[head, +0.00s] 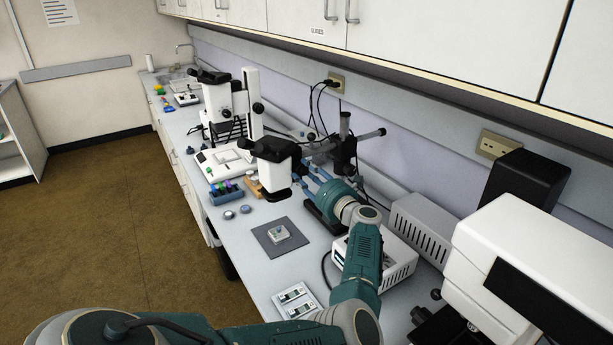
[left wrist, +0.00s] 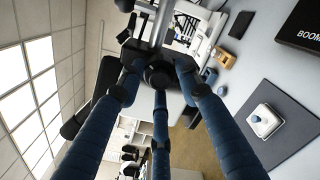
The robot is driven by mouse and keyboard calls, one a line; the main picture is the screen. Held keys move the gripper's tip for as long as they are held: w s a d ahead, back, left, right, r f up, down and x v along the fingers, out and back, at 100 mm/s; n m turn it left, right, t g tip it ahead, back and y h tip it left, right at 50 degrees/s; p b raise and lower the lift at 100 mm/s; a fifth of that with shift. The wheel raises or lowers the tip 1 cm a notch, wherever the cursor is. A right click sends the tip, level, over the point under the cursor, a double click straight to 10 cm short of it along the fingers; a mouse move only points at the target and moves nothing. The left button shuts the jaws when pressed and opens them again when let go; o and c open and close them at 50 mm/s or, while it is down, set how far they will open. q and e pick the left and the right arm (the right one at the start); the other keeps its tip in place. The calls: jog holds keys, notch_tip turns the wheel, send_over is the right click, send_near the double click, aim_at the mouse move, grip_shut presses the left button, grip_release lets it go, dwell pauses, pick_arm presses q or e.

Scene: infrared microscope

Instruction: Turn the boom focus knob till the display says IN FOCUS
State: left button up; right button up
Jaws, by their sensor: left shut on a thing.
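The boom microscope has a black and white head (head: 275,158) that hangs over the bench from a boom on a dark post (head: 345,140). My left gripper (head: 308,172) reaches in beside the head, its blue fingers pointing toward the boom. In the left wrist view its three fingers (left wrist: 160,80) are closed around the dark focus knob (left wrist: 159,72). The fingers hide part of the knob, and in the head view I cannot make it out. A black box (left wrist: 301,24) at the wrist view's top right shows "BOOM"; its remaining text is cut off. My right gripper is out of view.
A grey mat (head: 270,244) with a small pale sample (head: 280,233) lies in front. Another microscope (head: 228,105) stands behind, near a blue vial rack (head: 226,193). A vented white box (head: 390,247) stands close by my left arm. Wall cabinets (head: 400,35) overhang the bench.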

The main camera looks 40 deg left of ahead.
pick_arm(q)
jog(key=shift+s+f+m, duration=0.1)
jog(key=shift+f+m, duration=0.1)
jog(key=shift+m, duration=0.6)
jog(key=shift+s+f+m, duration=0.1)
jog(key=shift+f+m, duration=0.1)
jog(key=shift+m, duration=0.6)
jog(key=o, duration=1.1)
jog(key=shift+o, duration=0.3)
jog(key=shift+a+r, duration=0.1)
jog(key=shift+a, duration=0.05)
jog(key=shift+r, duration=0.1)
